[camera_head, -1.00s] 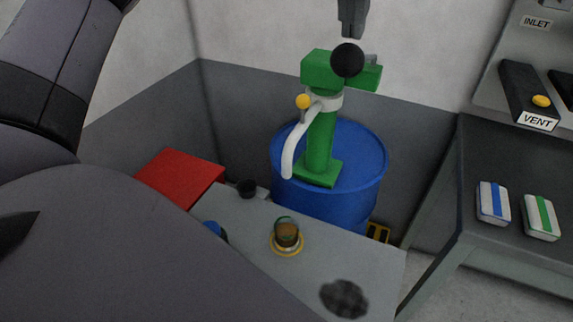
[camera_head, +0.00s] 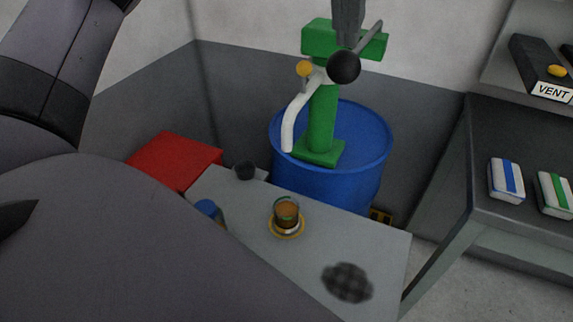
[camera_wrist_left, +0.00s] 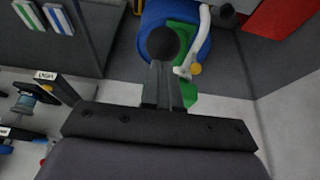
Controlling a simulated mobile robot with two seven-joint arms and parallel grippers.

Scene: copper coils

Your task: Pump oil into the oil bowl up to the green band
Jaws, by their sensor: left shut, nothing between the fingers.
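The oil bowl (camera_head: 287,213) is a small clear cup with brown oil, on a yellow ring on the grey bench. A green band shows on its wall; I cannot tell exactly where the oil level stands against it. The green pump (camera_head: 322,118) stands on a blue drum (camera_head: 345,185). Its white curved spout (camera_head: 289,130) ends behind the bowl in the picture. The pump lever (camera_head: 371,36) ends in a black ball (camera_head: 343,67). My left gripper (camera_head: 347,38) is shut and empty, just above or against the ball; it also shows in the left wrist view (camera_wrist_left: 163,88). My right gripper is out of view.
A red box (camera_head: 175,160) and a dark cup (camera_head: 245,171) lie left of the bowl. A dark round mesh (camera_head: 347,283) is at the bench's front. A side table at right holds blue-striped (camera_head: 506,180) and green-striped (camera_head: 554,194) packs. My arm covers the lower left.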

